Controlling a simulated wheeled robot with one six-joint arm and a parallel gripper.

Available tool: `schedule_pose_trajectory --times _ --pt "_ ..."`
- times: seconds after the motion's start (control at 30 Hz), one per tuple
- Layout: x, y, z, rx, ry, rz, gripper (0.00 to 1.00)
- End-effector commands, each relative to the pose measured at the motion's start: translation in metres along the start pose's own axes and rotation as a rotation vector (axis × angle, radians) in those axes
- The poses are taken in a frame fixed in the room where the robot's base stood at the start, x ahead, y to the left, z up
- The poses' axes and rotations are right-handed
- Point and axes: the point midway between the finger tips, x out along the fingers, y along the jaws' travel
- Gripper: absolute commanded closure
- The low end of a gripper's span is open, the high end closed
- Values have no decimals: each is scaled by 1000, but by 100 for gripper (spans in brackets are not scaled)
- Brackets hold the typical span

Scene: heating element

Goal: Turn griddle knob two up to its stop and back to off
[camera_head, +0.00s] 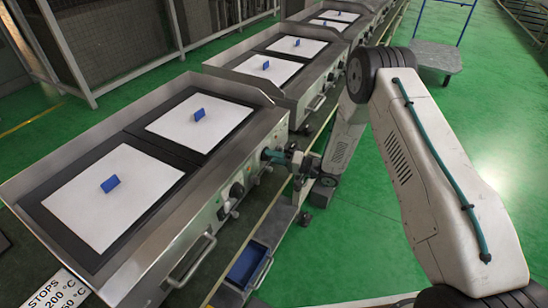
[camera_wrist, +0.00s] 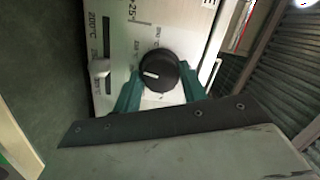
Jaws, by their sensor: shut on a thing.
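The black round griddle knob (camera_wrist: 160,68) sits on a pale panel with printed temperature marks in the wrist view. Its white pointer line points left in that picture. My gripper (camera_wrist: 161,84) has its two teal fingers on either side of the knob and is shut on it. In the head view my gripper (camera_head: 272,155) is at the far end of the front panel of the nearest griddle (camera_head: 205,215). The held knob is mostly hidden there by the fingers. Another black knob (camera_head: 237,190) is nearer along the same panel.
A white slider tab (camera_wrist: 100,68) stands left of the knob beside a temperature scale. The griddle has a drawer handle (camera_head: 192,258) and two white plates with blue blocks (camera_head: 110,184). A sign (camera_head: 58,291) reads "STOPS" with temperatures. Green floor is open to the right.

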Motion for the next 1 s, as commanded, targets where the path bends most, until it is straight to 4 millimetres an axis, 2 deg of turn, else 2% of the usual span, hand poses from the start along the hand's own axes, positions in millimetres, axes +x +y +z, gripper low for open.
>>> schedule_pose_trajectory --times 0.2,0.5,1.0 --pt "0 2 3 174 11 -19 81" --pt "0 1 3 331 25 -39 81" --pt "0 1 4 390 30 -47 81"
